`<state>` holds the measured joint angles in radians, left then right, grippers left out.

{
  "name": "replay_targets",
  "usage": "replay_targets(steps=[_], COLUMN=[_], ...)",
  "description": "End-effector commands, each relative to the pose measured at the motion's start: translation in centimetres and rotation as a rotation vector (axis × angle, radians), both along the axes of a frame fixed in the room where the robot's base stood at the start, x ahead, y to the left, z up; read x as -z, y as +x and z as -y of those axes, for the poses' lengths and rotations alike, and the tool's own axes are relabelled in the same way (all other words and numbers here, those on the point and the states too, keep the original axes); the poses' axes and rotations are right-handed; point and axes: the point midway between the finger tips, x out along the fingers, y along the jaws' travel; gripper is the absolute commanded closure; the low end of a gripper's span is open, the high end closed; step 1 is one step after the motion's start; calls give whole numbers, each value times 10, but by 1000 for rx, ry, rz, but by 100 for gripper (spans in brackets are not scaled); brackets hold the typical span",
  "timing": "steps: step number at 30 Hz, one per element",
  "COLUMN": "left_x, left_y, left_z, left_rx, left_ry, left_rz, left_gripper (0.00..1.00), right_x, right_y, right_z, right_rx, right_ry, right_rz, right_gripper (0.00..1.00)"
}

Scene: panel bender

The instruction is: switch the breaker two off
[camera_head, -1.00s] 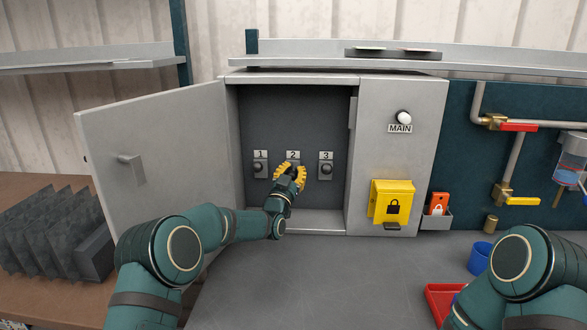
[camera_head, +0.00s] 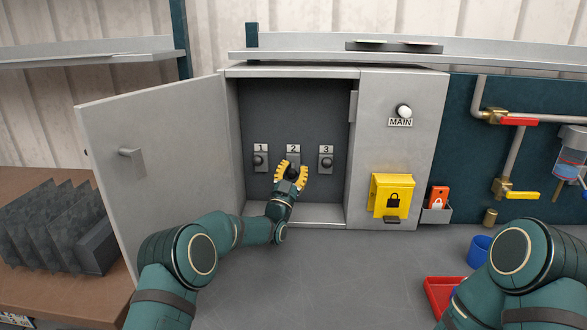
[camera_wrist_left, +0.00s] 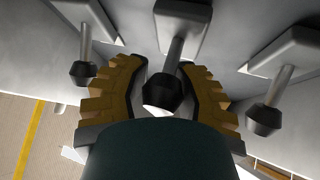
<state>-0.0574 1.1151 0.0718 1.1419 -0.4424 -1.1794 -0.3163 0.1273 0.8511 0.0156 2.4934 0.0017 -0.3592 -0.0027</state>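The breaker two lever (camera_wrist_left: 165,92), a grey stem with a black knob, stands out from its plate under label 2 (camera_head: 293,148) inside the open cabinet. My left gripper (camera_head: 292,171) has yellow fingers and is open in front of it. In the left wrist view the gripper's fingers (camera_wrist_left: 163,75) are spread on both sides of the knob, with a gap visible at each side. The fingers partly hide the lever in the head view. My right gripper is out of view; only its arm shows at lower right.
Breaker one (camera_head: 260,160) and breaker three (camera_head: 326,162) flank it closely. The cabinet door (camera_head: 160,170) stands open at left. Right of the opening are the MAIN button (camera_head: 404,111) and a yellow lock box (camera_head: 391,196). A red tray (camera_head: 437,290) lies on the bench.

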Motion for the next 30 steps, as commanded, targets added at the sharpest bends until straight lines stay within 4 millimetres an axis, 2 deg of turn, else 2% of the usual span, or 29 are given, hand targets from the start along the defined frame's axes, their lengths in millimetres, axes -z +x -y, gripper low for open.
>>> replay_targets(steps=[1, 2, 3, 12, 17, 30], left_x=[2, 1, 0, -2, 4, 5], left_y=[0, 0, 0, 0, -7, -63], left_z=[1, 0, 0, -1, -3, -22], left_rx=[1, 0, 0, -2, -2, -2], left_ry=[0, -1, 0, -2, -1, -1], left_rz=[-2, -1, 0, 4, 1, 1], left_gripper=[53, 42, 36, 36, 36, 36], right_x=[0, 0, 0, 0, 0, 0], right_y=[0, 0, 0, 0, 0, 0], right_z=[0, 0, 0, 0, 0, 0], right_rx=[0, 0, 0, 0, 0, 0], right_ry=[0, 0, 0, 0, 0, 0], right_rz=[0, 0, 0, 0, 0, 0], right_gripper=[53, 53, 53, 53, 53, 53])
